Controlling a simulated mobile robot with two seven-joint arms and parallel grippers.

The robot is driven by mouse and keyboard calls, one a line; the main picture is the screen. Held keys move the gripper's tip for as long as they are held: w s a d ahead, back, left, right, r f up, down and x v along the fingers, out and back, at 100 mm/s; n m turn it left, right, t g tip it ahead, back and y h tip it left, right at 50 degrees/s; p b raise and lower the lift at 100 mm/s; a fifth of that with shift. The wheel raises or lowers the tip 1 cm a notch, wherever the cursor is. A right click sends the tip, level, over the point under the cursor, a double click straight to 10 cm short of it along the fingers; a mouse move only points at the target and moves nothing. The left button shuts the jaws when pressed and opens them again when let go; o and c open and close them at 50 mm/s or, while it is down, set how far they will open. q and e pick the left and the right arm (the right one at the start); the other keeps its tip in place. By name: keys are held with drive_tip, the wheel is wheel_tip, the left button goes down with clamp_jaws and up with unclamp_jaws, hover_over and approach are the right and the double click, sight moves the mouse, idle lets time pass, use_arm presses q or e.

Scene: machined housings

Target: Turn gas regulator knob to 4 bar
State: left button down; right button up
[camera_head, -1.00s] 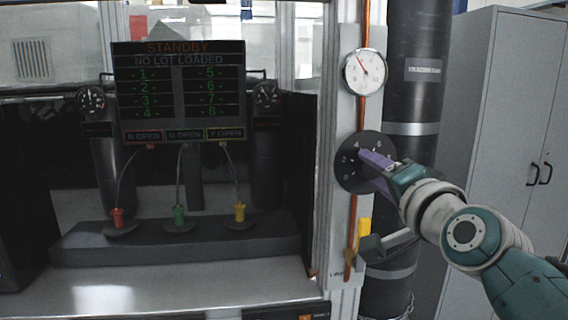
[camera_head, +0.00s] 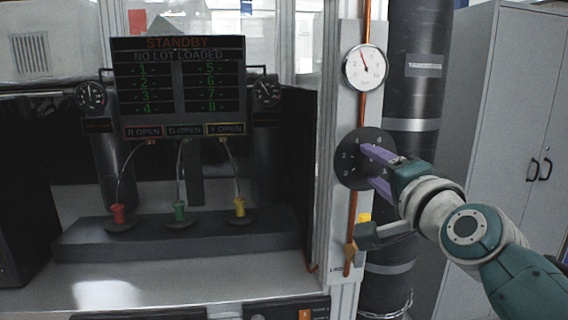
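The regulator's round dark dial plate (camera_head: 347,176) is on the pale panel right of the cabinet, with white numbers 0, 2, 4 and 6 around it. My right gripper (camera_head: 368,166) is at the dial, its two purple fingers apart, one above the other, with a dark gap between them. The knob is largely hidden by the fingers, so I cannot tell its pointer setting or whether the fingers touch it. Above it is a round white gauge (camera_head: 365,68); its red needle points up and slightly left, and its small figures are hard to read. My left gripper is not in view.
A black column (camera_head: 413,95) and grey locker (camera_head: 490,130) stand right. A display (camera_head: 180,90) reads STANDBY.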

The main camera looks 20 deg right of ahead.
drive_tip(key=o, duration=0.3)
drive_tip(key=shift+o, duration=0.2)
drive_tip(key=shift+s, duration=0.15)
drive_tip(key=b+v, duration=0.1)
drive_tip(key=v, duration=0.8)
drive_tip(key=shift+s+a, duration=0.15)
drive_tip(key=shift+s, duration=0.15)
drive_tip(key=shift+a, duration=0.1)
